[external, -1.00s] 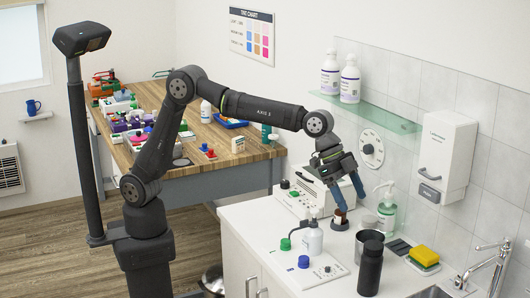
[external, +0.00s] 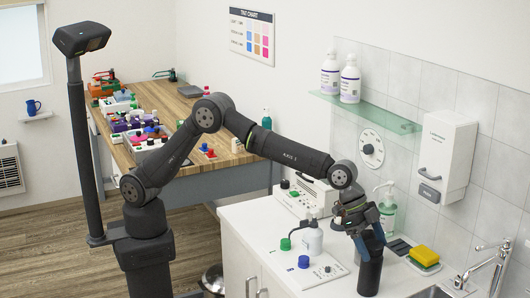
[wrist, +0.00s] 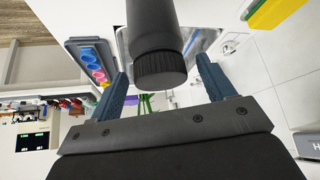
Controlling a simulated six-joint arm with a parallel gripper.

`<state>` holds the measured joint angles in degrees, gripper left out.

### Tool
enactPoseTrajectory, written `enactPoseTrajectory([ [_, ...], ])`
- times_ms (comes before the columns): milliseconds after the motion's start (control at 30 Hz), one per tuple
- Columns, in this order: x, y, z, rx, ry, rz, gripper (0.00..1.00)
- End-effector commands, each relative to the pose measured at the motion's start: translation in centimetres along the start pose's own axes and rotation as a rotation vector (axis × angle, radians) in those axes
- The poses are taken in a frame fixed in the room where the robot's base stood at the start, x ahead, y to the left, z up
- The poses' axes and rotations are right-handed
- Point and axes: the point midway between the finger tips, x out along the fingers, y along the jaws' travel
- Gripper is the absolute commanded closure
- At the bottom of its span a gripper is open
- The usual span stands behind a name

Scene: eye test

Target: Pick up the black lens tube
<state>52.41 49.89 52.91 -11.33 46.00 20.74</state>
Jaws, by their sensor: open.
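The black lens tube (external: 370,278) stands upright on the white counter, near its front edge. It also shows in the wrist view (wrist: 154,22), large, with its ribbed end (wrist: 160,70) toward me. My gripper (external: 370,250) is open, pointing down at the top of the tube and overlapping it in the external view. In the wrist view, one blue finger of my gripper (wrist: 162,75) shows on each side of the ribbed end, with gaps. I cannot tell how far down the fingers reach.
The sink and tap (external: 490,265) lie to the right, with a yellow sponge (external: 424,254) behind. A pump bottle (external: 387,215) stands behind my gripper.

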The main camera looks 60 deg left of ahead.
Motion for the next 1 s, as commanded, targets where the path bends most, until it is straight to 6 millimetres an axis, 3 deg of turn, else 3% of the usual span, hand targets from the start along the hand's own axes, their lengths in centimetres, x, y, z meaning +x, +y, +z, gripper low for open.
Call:
enactPoseTrajectory([
  [100,0.89,0.0,0.0,0.0,0.0,0.0,0.25],
  [367,0.99,-0.02,0.0,0.0,0.001,0.0,0.27],
  [600,0.98,-0.03,0.01,0.0,0.001,0.0,0.74],
  [700,0.95,-0.04,-0.02,0.0,0.001,-0.001,0.89],
  [1000,0.66,-0.04,-0.22,0.0,0.002,-0.001,0.9],
])
